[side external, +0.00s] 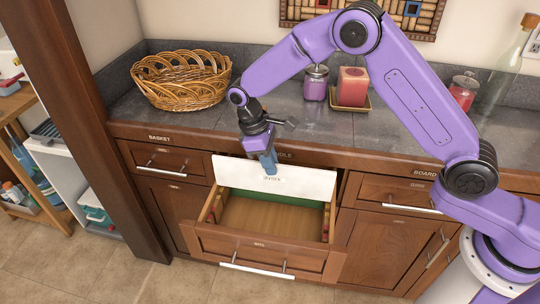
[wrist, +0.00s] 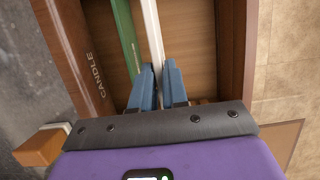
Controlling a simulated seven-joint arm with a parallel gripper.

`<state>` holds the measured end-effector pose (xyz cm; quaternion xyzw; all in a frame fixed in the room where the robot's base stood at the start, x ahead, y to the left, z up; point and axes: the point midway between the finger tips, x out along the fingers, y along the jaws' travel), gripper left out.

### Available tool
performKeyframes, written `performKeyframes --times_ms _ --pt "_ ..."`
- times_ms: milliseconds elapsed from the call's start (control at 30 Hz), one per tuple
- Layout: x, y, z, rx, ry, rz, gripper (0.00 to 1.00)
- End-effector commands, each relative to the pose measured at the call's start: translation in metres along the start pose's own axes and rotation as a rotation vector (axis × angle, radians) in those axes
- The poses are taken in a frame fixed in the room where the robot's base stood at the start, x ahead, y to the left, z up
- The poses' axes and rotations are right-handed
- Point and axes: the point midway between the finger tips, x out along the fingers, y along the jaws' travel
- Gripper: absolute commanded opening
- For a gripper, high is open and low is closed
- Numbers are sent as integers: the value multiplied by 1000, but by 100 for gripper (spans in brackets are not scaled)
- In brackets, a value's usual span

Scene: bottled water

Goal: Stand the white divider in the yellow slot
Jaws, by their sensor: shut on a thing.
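The white divider (side external: 305,181) is a wide upright panel over the back part of the open drawer. My gripper (side external: 268,165) is shut on its upper edge, left of its middle. In the wrist view the white divider (wrist: 153,35) runs between the blue fingers (wrist: 158,85), beside the green divider (wrist: 125,35) and apart from it along the visible part. In the side view the green divider (side external: 290,199) shows below the white divider's lower edge, which looks raised above the drawer floor. Small yellowish marks show on the drawer's side walls; I cannot clearly tell the yellow slot.
The drawer (side external: 262,219) is pulled out, with a bare wooden floor in front of the dividers. The countertop behind holds a wicker basket (side external: 181,80), a purple jar (side external: 315,84) and a red candle (side external: 351,87) on a tray. Closed drawers flank the open one.

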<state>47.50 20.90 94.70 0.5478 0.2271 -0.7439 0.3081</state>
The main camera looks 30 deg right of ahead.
Motion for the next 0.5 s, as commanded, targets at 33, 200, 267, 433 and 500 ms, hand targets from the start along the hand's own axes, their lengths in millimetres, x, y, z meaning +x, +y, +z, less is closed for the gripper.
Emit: performKeyframes --times_ms 33,200,267,433,500 --pt "5 0 -1 0 -2 0 0" --pt "17 0 -5 0 -1 0 0" --pt "20 0 -6 0 0 0 0" --pt "26 0 -8 0 0 0 0" --pt "27 0 -8 0 0 0 0"
